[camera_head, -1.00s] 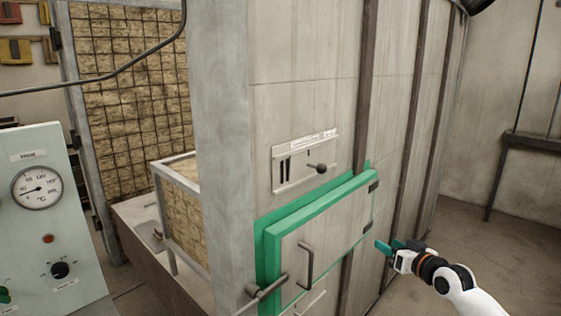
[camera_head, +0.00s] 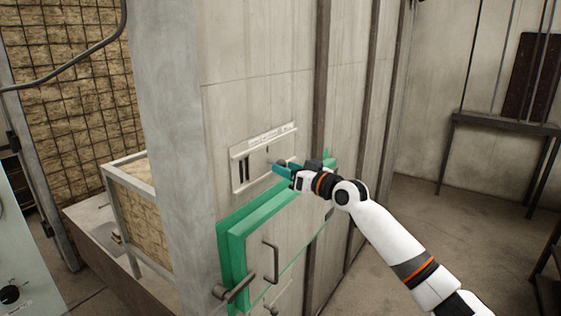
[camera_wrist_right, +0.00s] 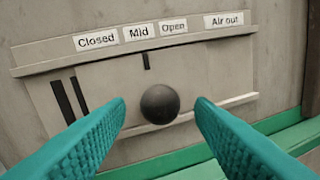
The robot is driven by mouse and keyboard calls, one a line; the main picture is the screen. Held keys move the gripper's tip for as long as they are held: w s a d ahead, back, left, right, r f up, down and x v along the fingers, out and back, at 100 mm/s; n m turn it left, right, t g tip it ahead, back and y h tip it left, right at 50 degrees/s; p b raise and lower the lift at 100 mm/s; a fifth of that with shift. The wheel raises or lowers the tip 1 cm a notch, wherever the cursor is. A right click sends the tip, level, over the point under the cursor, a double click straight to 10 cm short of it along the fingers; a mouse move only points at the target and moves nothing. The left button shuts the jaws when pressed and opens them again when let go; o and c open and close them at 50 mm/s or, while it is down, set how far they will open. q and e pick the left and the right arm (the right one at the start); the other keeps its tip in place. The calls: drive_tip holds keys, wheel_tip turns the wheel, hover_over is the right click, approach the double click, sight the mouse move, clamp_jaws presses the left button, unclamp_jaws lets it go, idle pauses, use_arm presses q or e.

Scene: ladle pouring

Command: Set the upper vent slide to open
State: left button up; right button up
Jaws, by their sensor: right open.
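The upper vent slide (camera_head: 244,173) is a pale plate with dark slots and a round black knob, set in rails on the wall above the green-framed door. In the right wrist view the slide plate (camera_wrist_right: 95,98) sits under the labels Closed, Mid, Open and Air out. Its short black mark (camera_wrist_right: 146,62) is below the Mid label, toward its Open side. My right gripper (camera_head: 283,168) is open at the slide. In the right wrist view its teal fingers stand on either side of the knob (camera_wrist_right: 160,103), with gaps visible on both sides. My left gripper is not in view.
The green-framed door (camera_head: 235,250) with a bar handle (camera_head: 271,262) protrudes just below the slide. A grey post (camera_head: 170,120) stands to the left. A control panel (camera_head: 20,270) is at the lower left. Open floor and a bench (camera_head: 505,124) lie to the right.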

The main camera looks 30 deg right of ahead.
sight(276, 162)
drive_tip(key=shift+w+a, duration=0.15)
drive_tip(key=shift+w, duration=0.6)
drive_tip(key=shift+w+a, duration=0.15)
drive_tip(key=shift+w, duration=0.55)
drive_tip(key=shift+c, duration=0.2)
clamp_jaws()
